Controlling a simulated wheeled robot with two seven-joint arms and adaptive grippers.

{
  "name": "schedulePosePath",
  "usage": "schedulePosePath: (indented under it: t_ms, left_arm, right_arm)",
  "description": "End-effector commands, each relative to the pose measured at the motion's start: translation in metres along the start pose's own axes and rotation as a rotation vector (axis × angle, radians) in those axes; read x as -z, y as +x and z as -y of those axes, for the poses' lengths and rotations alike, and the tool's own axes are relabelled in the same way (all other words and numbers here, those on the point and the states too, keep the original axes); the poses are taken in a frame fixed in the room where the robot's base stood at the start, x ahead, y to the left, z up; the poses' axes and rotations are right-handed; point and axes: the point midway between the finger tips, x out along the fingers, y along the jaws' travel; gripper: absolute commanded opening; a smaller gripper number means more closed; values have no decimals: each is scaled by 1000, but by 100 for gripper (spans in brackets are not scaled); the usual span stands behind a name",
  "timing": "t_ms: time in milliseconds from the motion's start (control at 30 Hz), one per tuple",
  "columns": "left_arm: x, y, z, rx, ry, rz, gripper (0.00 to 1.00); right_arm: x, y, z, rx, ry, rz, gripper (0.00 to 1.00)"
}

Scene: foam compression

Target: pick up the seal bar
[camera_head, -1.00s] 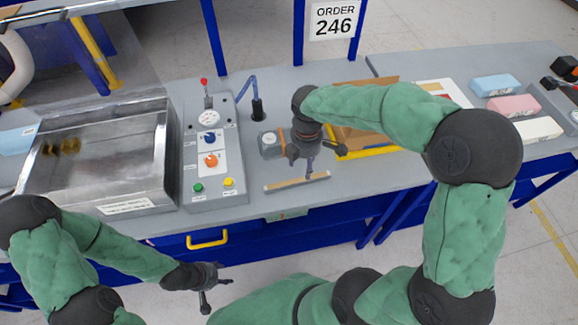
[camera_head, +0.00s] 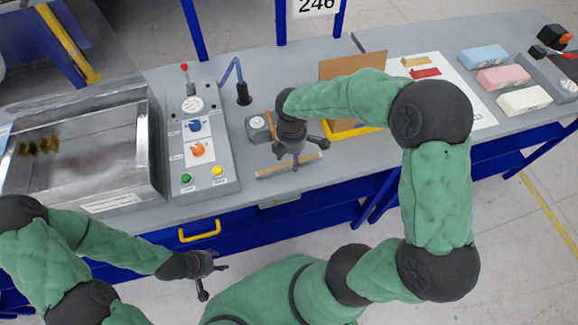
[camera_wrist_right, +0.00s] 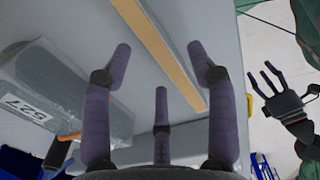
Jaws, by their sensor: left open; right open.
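The seal bar, a thin tan strip with a grey edge (camera_head: 275,172), lies flat on the grey bench near its front edge. It also shows in the right wrist view (camera_wrist_right: 163,50), running diagonally beyond the fingers. My right gripper (camera_head: 296,163) is above the bar, its fingers spread and empty; they also show open in the right wrist view (camera_wrist_right: 160,62). The head view does not show clearly how high they are. Part of the bar is hidden by the fingers in the head view. My left gripper (camera_head: 212,274) is open and empty, in front of the bench.
The control panel (camera_head: 204,158) and metal tank (camera_head: 152,150) are further left. A yellow-edged tray (camera_head: 352,132) with a brown board is behind. Pink (camera_head: 503,77), blue and white blocks lie at right.

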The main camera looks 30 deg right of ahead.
Motion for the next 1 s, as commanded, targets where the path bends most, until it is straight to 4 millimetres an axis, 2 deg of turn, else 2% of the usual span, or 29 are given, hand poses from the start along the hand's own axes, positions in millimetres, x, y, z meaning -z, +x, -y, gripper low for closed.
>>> schedulePosePath:
  t_ms: [33, 100, 367, 567, 600, 1000]
  left_arm:
    - [0, 4, 1, 0, 0, 0, 53]
    - [0, 6, 2, 0, 0, 0, 53]
    - [0, 5, 2, 0, 0, 0, 53]
    - [0, 5, 2, 0, 0, 0, 53]
    - [0, 5, 2, 0, 0, 0, 53]
    - [0, 4, 2, 0, 0, 0, 53]
  right_arm:
    - [0, 10, 0, 1, 1, 0, 58]
    - [0, 17, 0, 2, 0, 0, 58]
    - [0, 20, 0, -1, 0, 0, 58]
    - [0, 20, 0, 0, 0, 0, 4]
    - [0, 20, 0, 0, 0, 0, 0]
    - [0, 16, 0, -1, 1, 0, 0]
